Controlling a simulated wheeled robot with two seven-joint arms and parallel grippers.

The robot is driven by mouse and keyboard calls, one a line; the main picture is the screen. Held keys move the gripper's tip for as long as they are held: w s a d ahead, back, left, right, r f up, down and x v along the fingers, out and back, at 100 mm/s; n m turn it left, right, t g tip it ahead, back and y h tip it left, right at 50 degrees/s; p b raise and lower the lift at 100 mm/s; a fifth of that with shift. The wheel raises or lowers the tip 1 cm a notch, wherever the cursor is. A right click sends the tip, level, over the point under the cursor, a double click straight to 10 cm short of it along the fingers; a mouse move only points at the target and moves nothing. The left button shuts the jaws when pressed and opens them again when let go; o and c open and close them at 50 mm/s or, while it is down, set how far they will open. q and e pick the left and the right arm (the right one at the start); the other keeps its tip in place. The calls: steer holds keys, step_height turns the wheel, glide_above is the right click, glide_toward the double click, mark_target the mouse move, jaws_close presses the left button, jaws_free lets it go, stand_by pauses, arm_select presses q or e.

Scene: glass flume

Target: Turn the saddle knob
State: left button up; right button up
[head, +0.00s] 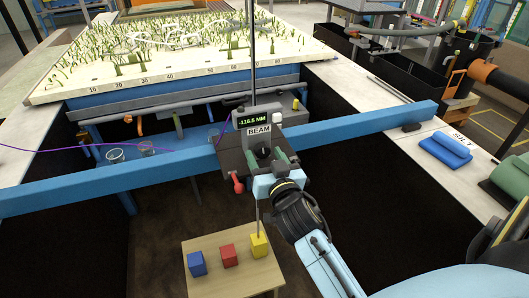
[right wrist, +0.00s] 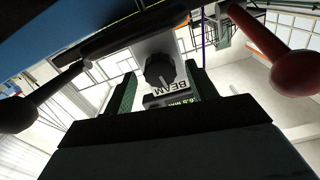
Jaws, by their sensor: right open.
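The saddle knob (head: 263,152) is a round dark knob on the front of the black saddle (head: 233,163), below a BEAM label and a display reading about -116.5 MM. The right wrist view shows the knob (right wrist: 160,70) nearly face-on, beside the upside-down BEAM label. My right gripper (head: 268,164) is open in front of the saddle. Its green-padded fingers (right wrist: 162,88) appear on either side of the knob's line, with a gap to each side. I cannot tell whether the tips reach the knob's depth. My left gripper is not in view.
The saddle sits on a blue beam (head: 350,132) across the flume. A red-ended lever (head: 238,183) hangs left of the knob; its red ball (right wrist: 295,72) and a black ball (right wrist: 18,114) flank my fingers. Below, a wooden stand (head: 235,275) carries coloured cubes.

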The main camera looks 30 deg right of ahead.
steer(key=shift+w+d, duration=0.1)
steer(key=shift+w, duration=0.45)
steer(key=c, duration=1)
steer(key=shift+r, duration=0.1)
steer(key=o, duration=1)
steer(key=shift+s, duration=0.1)
